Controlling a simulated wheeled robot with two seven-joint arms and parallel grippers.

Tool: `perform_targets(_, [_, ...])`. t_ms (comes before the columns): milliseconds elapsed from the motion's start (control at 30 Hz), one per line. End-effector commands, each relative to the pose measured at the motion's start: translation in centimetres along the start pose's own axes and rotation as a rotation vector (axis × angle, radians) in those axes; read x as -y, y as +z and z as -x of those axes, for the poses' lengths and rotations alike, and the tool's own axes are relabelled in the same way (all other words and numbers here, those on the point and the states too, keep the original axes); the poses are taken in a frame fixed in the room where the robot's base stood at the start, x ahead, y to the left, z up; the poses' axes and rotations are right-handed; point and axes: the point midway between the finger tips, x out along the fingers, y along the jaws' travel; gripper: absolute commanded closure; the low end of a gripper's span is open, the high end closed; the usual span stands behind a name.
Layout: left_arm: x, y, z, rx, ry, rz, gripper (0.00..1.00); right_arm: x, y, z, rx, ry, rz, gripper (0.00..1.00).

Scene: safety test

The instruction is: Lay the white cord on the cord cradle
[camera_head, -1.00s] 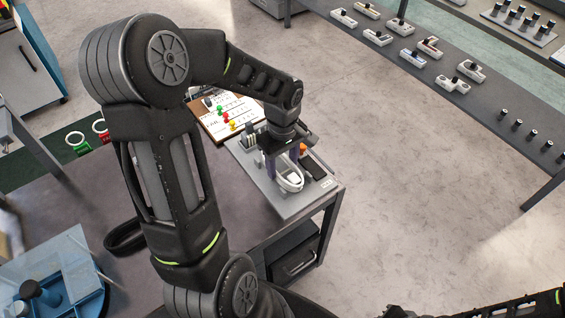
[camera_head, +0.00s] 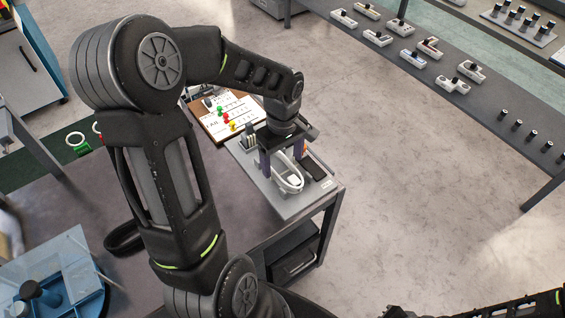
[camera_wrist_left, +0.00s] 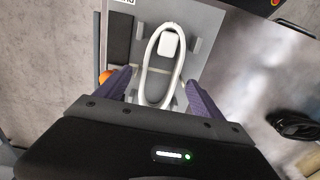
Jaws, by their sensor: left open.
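The white cord (camera_head: 291,186) is a closed oval loop with a white block at one end, on the small grey table. In the left wrist view the cord (camera_wrist_left: 150,60) lies among short grey uprights, which look like the cord cradle (camera_wrist_left: 195,46). Whether it rests fully on them I cannot tell. My left gripper (camera_head: 283,160) has its two purple fingers spread just above the loop. In the left wrist view the left gripper (camera_wrist_left: 160,82) has one finger on each side of the near end of the cord, with nothing held. My right gripper is not visible.
A dark flat pad (camera_head: 313,168) lies right of the cord; an orange round thing (camera_wrist_left: 105,77) is beside it. A board with colored pegs (camera_head: 226,118) is behind. A long bench with connectors (camera_head: 430,60) stands at the right, across open floor.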

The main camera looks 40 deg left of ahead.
Motion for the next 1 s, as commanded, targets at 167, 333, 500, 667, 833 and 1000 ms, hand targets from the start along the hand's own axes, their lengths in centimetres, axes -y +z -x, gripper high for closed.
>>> perform_targets(167, [-0.1,0.0,3.2,-0.003,0.006,-0.001,0.22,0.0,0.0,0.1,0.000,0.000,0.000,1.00])
perform_targets(333, [-0.1,0.0,5.3,-0.001,0.004,-0.001,0.22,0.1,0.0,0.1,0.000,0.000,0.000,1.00])
perform_targets(500, [-0.1,0.0,5.9,0.000,0.002,-0.002,0.22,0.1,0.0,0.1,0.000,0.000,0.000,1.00])
perform_targets(667, [0.0,0.0,5.9,0.000,0.001,-0.002,0.22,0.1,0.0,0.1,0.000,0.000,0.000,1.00])
perform_targets(833, [0.0,0.0,5.9,0.000,0.001,-0.001,0.22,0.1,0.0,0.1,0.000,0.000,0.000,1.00])
perform_targets(1000, [0.0,0.0,5.8,0.000,0.001,-0.001,0.22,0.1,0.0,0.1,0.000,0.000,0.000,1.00])
